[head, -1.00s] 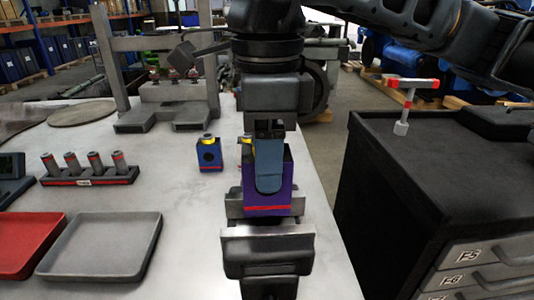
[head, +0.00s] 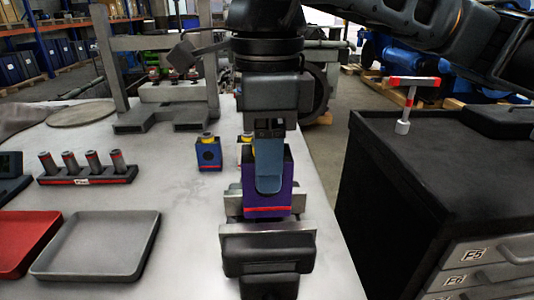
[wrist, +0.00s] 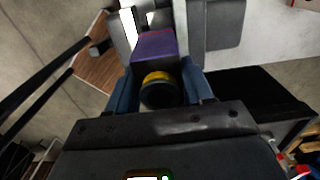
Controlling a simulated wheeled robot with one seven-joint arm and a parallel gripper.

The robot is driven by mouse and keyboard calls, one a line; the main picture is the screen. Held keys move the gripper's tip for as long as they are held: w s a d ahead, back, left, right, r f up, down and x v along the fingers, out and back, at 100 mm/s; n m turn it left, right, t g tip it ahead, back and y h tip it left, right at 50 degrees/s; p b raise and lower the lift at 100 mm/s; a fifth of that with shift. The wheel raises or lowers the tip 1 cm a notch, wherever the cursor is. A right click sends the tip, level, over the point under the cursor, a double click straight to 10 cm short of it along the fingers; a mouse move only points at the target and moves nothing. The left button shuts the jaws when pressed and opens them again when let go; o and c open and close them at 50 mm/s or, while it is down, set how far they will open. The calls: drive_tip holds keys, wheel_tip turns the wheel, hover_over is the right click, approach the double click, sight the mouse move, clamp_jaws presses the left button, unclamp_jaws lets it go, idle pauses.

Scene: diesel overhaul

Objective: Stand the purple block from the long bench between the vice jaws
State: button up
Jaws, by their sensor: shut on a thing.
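The purple block (head: 281,190), with a red band near its lower end and a yellow ring on top, is upright at the vice (head: 266,245). My gripper (head: 269,175) is shut on it from above; one blue-grey finger covers part of its face. In the wrist view the purple block (wrist: 154,47) shows between my two fingers (wrist: 163,88). The block's lower end is by the vice jaws, behind the near jaw's top edge. I cannot tell whether it touches the jaws or the vice floor.
A blue block (head: 208,153) stands on the bench left of the vice. A rack of several cylinders (head: 88,172), a grey tray (head: 97,247) and a red tray (head: 25,240) lie further left. A black drawer cabinet (head: 420,190) stands to the right.

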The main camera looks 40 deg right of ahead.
drive_tip(key=shift+f+b, duration=2.1)
drive_tip(key=shift+b, duration=1.3)
idle(0.6)
drive_tip(key=o, duration=1.5)
drive_tip(key=shift+r+p, duration=1.9)
drive_tip(key=shift+r, duration=2.1)
